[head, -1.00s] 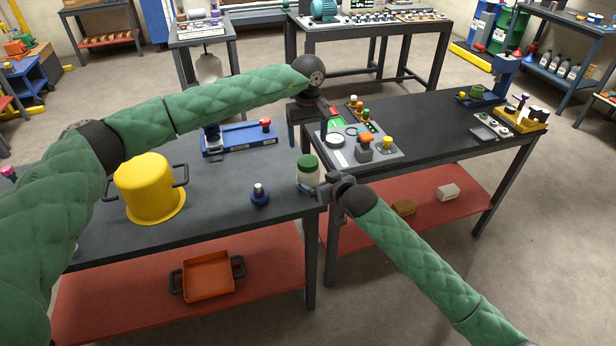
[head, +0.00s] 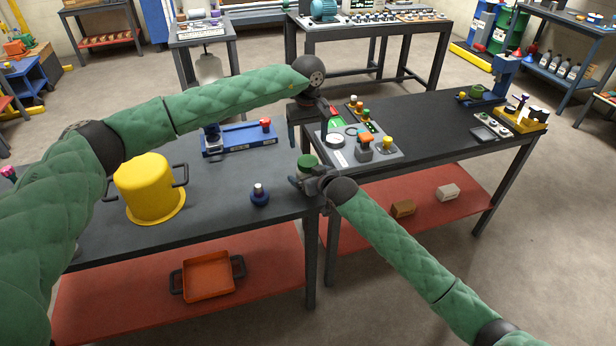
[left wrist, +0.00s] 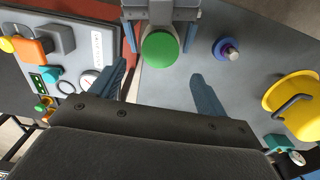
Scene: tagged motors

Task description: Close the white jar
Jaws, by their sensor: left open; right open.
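The white jar with its green lid (head: 307,161) stands near the right edge of the left table. Its white body is mostly hidden behind my right gripper (head: 304,181). The lid is on top; I cannot tell how tightly it sits. In the left wrist view the round green lid (left wrist: 160,49) lies between the open fingers of my right gripper (left wrist: 161,35), which are beside the jar. My left gripper (head: 307,134) is open and empty above and behind the jar, pointing down. In its own view, the lid is just beyond its fingertips (left wrist: 159,72).
A blue-based knob piece (head: 259,196) and a yellow pot (head: 150,188) stand left of the jar. A blue fixture (head: 240,138) is behind. A grey control panel (head: 382,154) with buttons sits close on the right table.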

